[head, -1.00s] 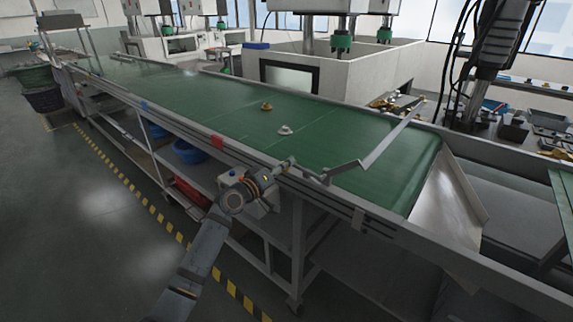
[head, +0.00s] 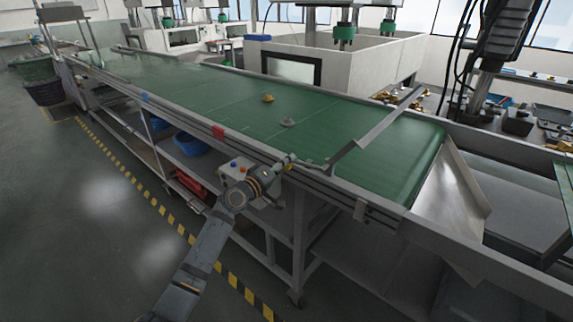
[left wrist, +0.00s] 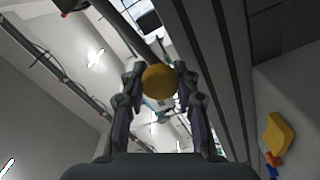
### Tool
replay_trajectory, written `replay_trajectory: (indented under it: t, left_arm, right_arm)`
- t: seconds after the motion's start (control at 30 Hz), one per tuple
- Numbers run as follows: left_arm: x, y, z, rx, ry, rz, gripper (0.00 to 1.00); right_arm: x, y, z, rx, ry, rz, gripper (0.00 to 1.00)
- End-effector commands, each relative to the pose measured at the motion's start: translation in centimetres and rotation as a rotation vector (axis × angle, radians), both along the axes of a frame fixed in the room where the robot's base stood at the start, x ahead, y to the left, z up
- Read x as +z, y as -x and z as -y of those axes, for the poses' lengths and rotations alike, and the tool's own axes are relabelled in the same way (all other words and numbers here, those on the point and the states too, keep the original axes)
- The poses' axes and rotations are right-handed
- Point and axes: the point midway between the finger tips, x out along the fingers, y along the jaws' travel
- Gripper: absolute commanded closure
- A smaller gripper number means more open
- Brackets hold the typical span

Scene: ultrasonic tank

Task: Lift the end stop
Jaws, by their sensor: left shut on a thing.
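The end stop (head: 378,125) is a grey metal bar reaching across the green conveyor belt (head: 330,123) near its right end. Its near end meets the belt's front rail, where a short lever runs left to my left gripper (head: 288,161). My left gripper is shut on a round yellow knob, which shows between the two fingers in the left wrist view (left wrist: 159,80). Whether the bar touches the belt is hard to tell. My right gripper is not in view.
A gold part (head: 267,98) and a grey part (head: 287,122) lie on the belt, left of the bar. A control box with buttons (head: 237,168) sits below the front rail, close to my left wrist. A metal chute (head: 455,190) slopes off the belt's right end.

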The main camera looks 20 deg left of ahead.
Motion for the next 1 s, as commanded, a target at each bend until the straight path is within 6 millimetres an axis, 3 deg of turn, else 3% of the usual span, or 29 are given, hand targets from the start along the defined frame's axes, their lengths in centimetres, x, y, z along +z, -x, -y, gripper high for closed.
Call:
replay_trajectory:
  t: [0.03,0.07,0.23,0.6,1.0]
  left_arm:
    - [-0.7,0.1,0.1,-0.003,0.003,-0.015,1.00]
    - [-0.8,0.1,0.0,-0.003,0.003,-0.015,0.67]
    - [-0.7,0.1,0.0,-0.003,0.002,-0.013,0.46]
    - [-0.5,0.7,-0.3,0.000,-0.001,-0.008,0.46]
    - [-0.5,9.4,-3.3,-0.005,-0.008,-0.012,0.46]
  right_arm:
    - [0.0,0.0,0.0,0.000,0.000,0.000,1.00]
    - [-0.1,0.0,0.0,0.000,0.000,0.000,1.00]
    - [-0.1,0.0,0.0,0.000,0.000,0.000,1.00]
    - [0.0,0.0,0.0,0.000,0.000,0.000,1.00]
    - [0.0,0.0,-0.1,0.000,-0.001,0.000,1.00]
